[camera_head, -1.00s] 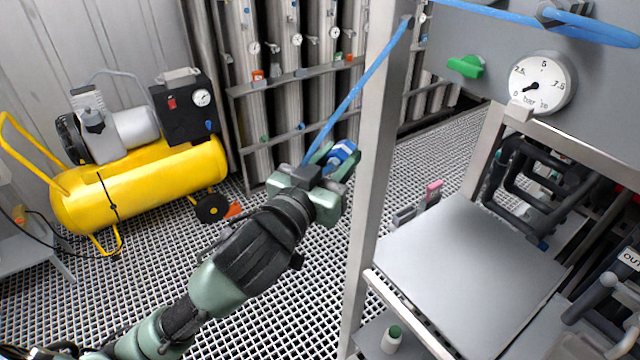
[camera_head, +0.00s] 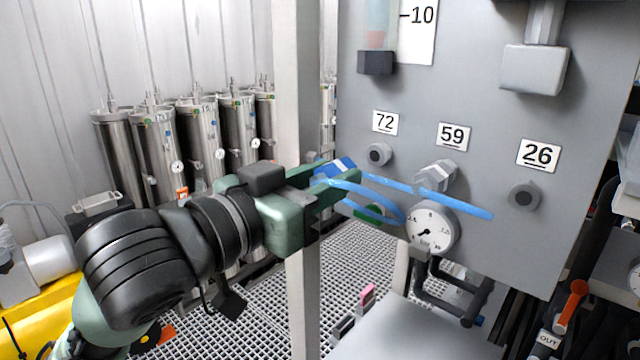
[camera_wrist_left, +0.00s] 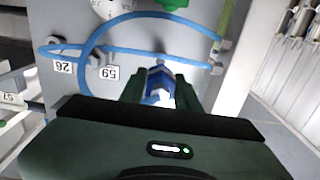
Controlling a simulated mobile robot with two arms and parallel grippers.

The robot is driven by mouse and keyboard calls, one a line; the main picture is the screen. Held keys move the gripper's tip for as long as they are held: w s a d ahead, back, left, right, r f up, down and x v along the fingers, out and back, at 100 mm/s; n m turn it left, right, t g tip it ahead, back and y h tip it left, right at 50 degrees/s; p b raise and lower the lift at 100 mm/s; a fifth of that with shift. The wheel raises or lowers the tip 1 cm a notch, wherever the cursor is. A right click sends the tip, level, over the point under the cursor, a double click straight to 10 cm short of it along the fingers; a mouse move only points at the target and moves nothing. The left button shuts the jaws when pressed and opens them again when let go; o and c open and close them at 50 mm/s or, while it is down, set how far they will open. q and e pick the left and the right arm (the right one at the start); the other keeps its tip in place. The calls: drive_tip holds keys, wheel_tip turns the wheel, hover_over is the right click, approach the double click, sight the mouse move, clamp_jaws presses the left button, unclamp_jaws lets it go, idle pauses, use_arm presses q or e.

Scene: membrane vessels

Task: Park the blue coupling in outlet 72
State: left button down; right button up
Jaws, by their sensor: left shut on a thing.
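My left gripper (camera_head: 326,176) is shut on the blue coupling (camera_head: 342,166), just left of the grey panel. In the left wrist view the coupling (camera_wrist_left: 158,84) sits between the two green fingers. Outlet 72 (camera_head: 377,154) is a grey round port with a dark centre, under its "72" label (camera_head: 384,122). It lies a little right of and above the coupling, and the two appear apart. I cannot make out outlet 72 in the left wrist view. A blue hose (camera_head: 450,203) runs from the coupling area across the panel. My right gripper is not in view.
A metal fitting (camera_head: 437,177) sits at outlet 59, and outlet 26 (camera_head: 524,196) is an empty-looking port. A pressure gauge (camera_head: 431,228) and a green handle (camera_head: 368,214) are below. A pale upright post (camera_head: 301,90) stands behind my gripper. Steel vessels (camera_head: 160,150) line the back.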

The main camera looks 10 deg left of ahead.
sight(375, 156)
use_arm(q)
drive_tip(key=shift+w, duration=0.1)
drive_tip(key=shift+w+d, duration=0.15)
drive_tip(key=shift+w, duration=0.15)
drive_tip(key=shift+b+x, duration=0.45)
drive_tip(key=shift+x, duration=2.05)
drive_tip(key=shift+p, duration=0.65)
drive_tip(key=shift+w+d, duration=0.35)
drive_tip(key=shift+w, duration=0.05)
idle(0.7)
drive_tip(key=c, duration=0.9)
unclamp_jaws()
